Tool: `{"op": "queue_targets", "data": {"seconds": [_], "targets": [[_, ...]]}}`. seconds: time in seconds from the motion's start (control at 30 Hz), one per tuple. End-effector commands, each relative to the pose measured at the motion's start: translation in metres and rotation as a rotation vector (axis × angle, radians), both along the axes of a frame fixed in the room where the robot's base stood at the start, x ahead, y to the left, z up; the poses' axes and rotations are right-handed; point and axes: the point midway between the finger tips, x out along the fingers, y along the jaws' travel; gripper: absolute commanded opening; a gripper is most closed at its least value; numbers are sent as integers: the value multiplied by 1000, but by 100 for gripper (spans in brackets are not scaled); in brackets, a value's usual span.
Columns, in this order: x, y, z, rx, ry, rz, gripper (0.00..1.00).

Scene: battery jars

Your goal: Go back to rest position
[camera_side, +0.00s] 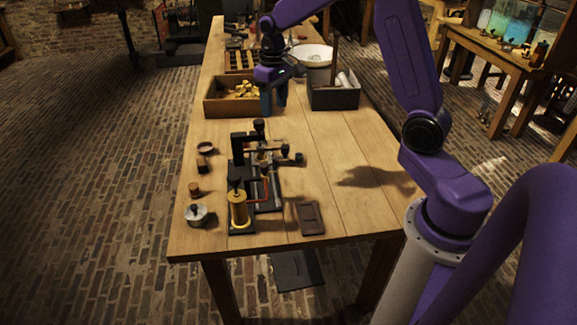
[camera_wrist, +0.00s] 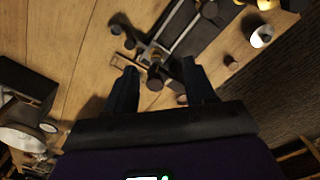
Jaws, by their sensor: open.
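My gripper (camera_side: 273,98) hangs over the far half of the wooden table, between a wooden box of yellow pieces (camera_side: 238,90) and a grey box (camera_side: 335,95). In the wrist view my gripper (camera_wrist: 163,75) has its two dark fingers spread apart with nothing held between them. The table (camera_side: 345,155) is seen below. A dark mechanical apparatus (camera_side: 262,165) with a yellow coil (camera_side: 239,210) stands on the near half, apart from my gripper. It also shows in the wrist view (camera_wrist: 185,25), beyond the fingertips.
Small round parts (camera_side: 195,188) and a metal-lidded pot (camera_side: 197,214) stand along the left edge. A dark flat tray (camera_side: 311,218) lies near the front. A white bowl (camera_side: 312,55) sits behind the grey box.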

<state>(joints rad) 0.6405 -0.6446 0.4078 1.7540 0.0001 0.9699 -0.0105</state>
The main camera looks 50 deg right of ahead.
Motion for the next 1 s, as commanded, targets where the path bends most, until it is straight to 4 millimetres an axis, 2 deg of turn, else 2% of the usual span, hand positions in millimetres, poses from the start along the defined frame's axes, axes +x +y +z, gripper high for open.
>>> {"op": "queue_targets", "data": {"seconds": [0.03, 0.2, 0.4, 0.5, 0.63, 0.8, 0.9, 1.0], "targets": [[-13, 21, 6, 0, -3, 61, 55], [-59, 75, 18, 1, -6, 242, 55], [-125, 121, 27, 3, -10, 458, 55], [-160, 135, 29, 5, -12, 564, 55], [-207, 145, 31, 6, -14, 704, 55], [-265, 146, 28, 9, -16, 882, 55], [-291, 141, 26, 11, -17, 968, 55], [-309, 136, 23, 12, -18, 1031, 55]]}}
